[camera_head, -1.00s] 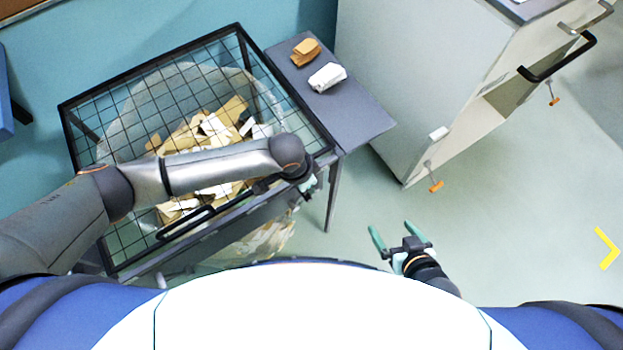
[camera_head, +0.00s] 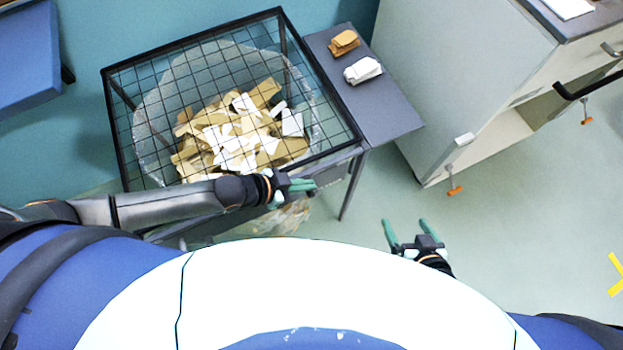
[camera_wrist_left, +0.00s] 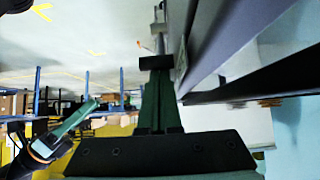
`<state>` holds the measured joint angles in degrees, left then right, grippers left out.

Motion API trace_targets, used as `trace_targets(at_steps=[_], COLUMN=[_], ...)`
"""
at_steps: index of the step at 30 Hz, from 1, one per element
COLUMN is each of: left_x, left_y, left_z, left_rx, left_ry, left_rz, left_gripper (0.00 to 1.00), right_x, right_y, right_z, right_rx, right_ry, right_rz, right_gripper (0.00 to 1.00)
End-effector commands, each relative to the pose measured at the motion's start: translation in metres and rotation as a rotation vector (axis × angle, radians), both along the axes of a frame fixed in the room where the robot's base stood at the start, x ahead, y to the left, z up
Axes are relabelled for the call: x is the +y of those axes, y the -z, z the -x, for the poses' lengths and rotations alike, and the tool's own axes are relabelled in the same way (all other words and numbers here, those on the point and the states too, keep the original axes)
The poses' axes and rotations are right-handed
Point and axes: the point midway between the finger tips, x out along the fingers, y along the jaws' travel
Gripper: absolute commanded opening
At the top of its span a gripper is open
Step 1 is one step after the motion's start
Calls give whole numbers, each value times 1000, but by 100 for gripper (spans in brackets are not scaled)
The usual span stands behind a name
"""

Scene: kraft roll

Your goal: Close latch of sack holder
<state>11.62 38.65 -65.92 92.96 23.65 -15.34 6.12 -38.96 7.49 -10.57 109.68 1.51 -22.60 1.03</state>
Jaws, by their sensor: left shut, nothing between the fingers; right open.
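The sack holder (camera_head: 187,42) is a black frame with a wire-grid top, which looks lowered. Under it a clear sack (camera_head: 160,115) holds brown and white paper scraps (camera_head: 236,132). My left gripper (camera_head: 303,186) is shut and empty beside the holder's front right corner. In the left wrist view its green fingers (camera_wrist_left: 158,95) point along the holder's grey side. A small dark block with a metal rod (camera_wrist_left: 158,42) shows at the fingertips; it may be the latch, and I cannot tell its state or whether they touch. My right gripper (camera_head: 408,226) is open and empty over the floor.
A grey side shelf (camera_head: 385,112) carries a brown folded packet (camera_head: 344,42) and a white one (camera_head: 362,70). A grey-white cabinet (camera_head: 470,70) on castors stands to the right.

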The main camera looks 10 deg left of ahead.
Motion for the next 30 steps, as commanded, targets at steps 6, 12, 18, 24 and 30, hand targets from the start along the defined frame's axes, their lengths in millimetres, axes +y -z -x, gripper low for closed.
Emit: trace_targets(at_steps=[6, 12, 18, 24, 30], left_x=[6, 7, 7, 7, 4], left_y=[3, 4, 4, 3, -9], left_z=[4, 5, 5, 4, 3], left_rx=[4, 3, 2, 2, 1], left_ry=[-1, -1, -1, -1, -3], left_rz=[-4, -3, -2, -2, -1], left_gripper=[0, 0, 0, 0, 0], right_x=[0, 0, 0, 0, 0], right_y=[-2, -3, -3, -3, -15], right_z=[0, 0, 0, 0, 0], right_rx=[0, 0, -1, -1, 0], right_ry=[0, 0, 0, 0, 0], right_rz=[0, 0, 0, 0, 0], right_gripper=[96, 96, 96, 96, 96])
